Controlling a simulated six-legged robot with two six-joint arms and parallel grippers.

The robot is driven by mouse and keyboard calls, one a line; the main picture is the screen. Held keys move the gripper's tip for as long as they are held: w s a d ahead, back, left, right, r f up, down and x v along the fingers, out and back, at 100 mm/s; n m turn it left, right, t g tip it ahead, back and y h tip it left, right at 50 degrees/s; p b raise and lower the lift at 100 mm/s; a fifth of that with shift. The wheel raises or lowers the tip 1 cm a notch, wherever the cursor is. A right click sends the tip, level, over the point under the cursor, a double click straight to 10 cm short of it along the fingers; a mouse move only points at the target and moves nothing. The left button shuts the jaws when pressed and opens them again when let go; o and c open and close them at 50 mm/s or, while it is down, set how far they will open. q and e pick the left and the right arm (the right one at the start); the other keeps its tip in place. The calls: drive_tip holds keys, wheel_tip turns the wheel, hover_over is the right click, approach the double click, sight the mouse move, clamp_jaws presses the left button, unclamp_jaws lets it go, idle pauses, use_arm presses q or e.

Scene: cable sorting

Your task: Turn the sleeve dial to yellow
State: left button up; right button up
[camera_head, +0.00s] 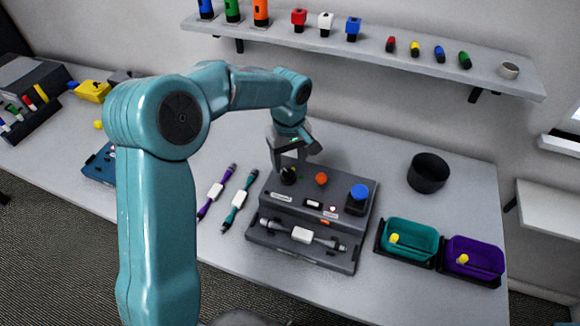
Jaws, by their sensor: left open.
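The grey sorting machine (345,207) stands in the middle of the table. A dark knob (288,176), which looks like the sleeve dial, sits on its top at the left, with a small green mark beside it. Which colour the dial points to is too small to tell. My left gripper (296,163) is open, pointing down just above and around the dial's upper side. I cannot tell whether the fingers touch it. My right gripper is not in view.
An orange knob (321,179) and a blue button (359,193) share the machine's top. A cable with a white block (303,235) lies on its front. Purple (216,192) and teal (239,200) cables lie left. A teal bin (410,238), purple bin (474,256) and black cup (428,172) stand right.

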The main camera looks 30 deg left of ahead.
sight(288, 173)
use_arm(q)
drive_tip(key=f, duration=0.3)
drive_tip(key=shift+s+a+f, duration=0.15)
drive_tip(key=shift+s+f, duration=0.05)
drive_tip(key=shift+s, duration=0.2)
drive_tip(key=shift+w+f, duration=0.35)
drive_tip(key=shift+f, duration=0.1)
drive_tip(key=shift+s+r, duration=0.1)
drive_tip(key=shift+s, duration=0.2)
drive_tip(key=c, duration=0.9)
drive_tip(key=shift+w, duration=0.2)
drive_tip(key=shift+c, duration=0.7)
drive_tip(key=shift+s, duration=0.1)
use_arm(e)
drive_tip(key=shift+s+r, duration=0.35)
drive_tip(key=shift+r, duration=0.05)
